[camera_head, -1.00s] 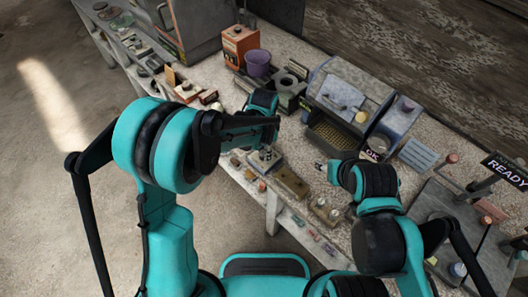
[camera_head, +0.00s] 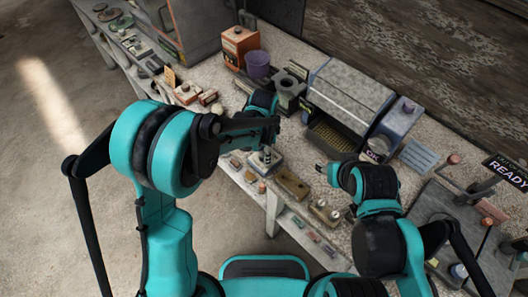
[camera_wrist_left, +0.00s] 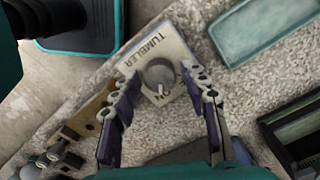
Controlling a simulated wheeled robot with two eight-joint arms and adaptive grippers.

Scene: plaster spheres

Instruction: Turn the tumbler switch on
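The tumbler switch (camera_wrist_left: 158,50) is a pale box lettered TUMBLER, with a round grey knob (camera_wrist_left: 159,75) and the letters ON partly visible beside it. In the head view the switch (camera_head: 265,162) sits near the bench's front edge. My left gripper (camera_wrist_left: 161,82) is open, its two fingers on either side of the knob; I cannot tell whether they touch it. In the head view my left gripper (camera_head: 272,132) is just above the switch. My right gripper (camera_head: 321,168) is to the right over the bench; its fingers are too small to read.
A brown block (camera_head: 291,184) lies right of the switch. A grey machine (camera_head: 350,92) with an open tray stands behind, beside a purple cup (camera_head: 257,65) and an orange box (camera_head: 239,47). A READY sign (camera_head: 506,171) is at far right. Small parts crowd the front edge.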

